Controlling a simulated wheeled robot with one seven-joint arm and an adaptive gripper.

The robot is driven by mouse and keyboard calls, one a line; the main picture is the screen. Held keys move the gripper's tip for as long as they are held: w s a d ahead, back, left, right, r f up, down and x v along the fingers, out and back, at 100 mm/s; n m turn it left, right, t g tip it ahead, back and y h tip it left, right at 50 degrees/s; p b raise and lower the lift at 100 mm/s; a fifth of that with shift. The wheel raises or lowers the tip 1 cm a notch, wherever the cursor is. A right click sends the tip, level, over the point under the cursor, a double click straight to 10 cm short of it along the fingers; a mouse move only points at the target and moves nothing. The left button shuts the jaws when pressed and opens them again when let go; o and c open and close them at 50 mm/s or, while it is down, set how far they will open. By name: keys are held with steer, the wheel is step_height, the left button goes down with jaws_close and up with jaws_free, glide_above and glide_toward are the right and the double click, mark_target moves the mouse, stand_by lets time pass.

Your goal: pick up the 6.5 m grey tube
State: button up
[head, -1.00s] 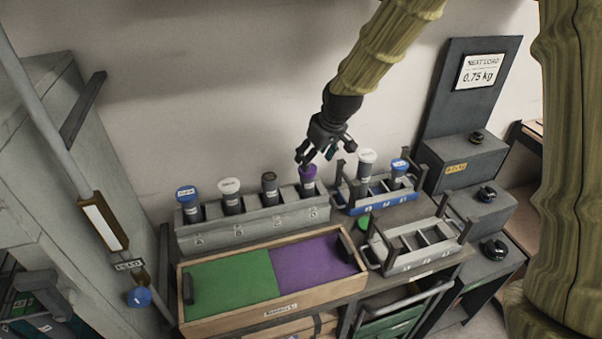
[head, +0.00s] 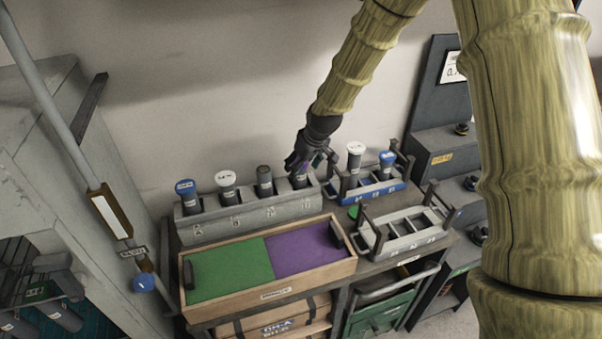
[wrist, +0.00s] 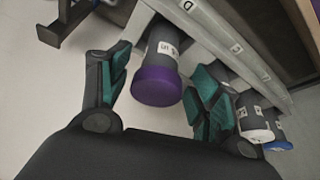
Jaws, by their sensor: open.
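A tube with a grey cap (head: 264,176) stands upright in the long grey rack (head: 250,221); the print on its label is too small to read. In the wrist view I cannot make it out, and my right finger may hide it. My gripper (head: 301,166) is open at the rack's right end, above and around a dark tube with a purple cap (wrist: 157,88). In the wrist view this purple cap lies between the two spread fingers. I see no clear grip on it.
A white-capped tube (head: 226,181) and a blue-capped tube (head: 186,188) stand left in the same rack. A blue rack (head: 372,192) with two tubes is to the right. A wooden tray (head: 269,292) with green and purple halves and an empty grey rack (head: 405,246) lie in front.

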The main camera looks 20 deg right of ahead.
steer(key=x, duration=0.3)
steer(key=shift+w+r, duration=0.15)
steer(key=shift+w+f+p, duration=0.1)
steer(key=shift+f+p, duration=0.15)
steer(key=shift+p, duration=0.1)
steer(key=shift+s, duration=0.2)
steer(key=shift+w+a+f, duration=0.1)
steer(key=shift+w+f, duration=0.05)
steer(key=c, duration=1.2)
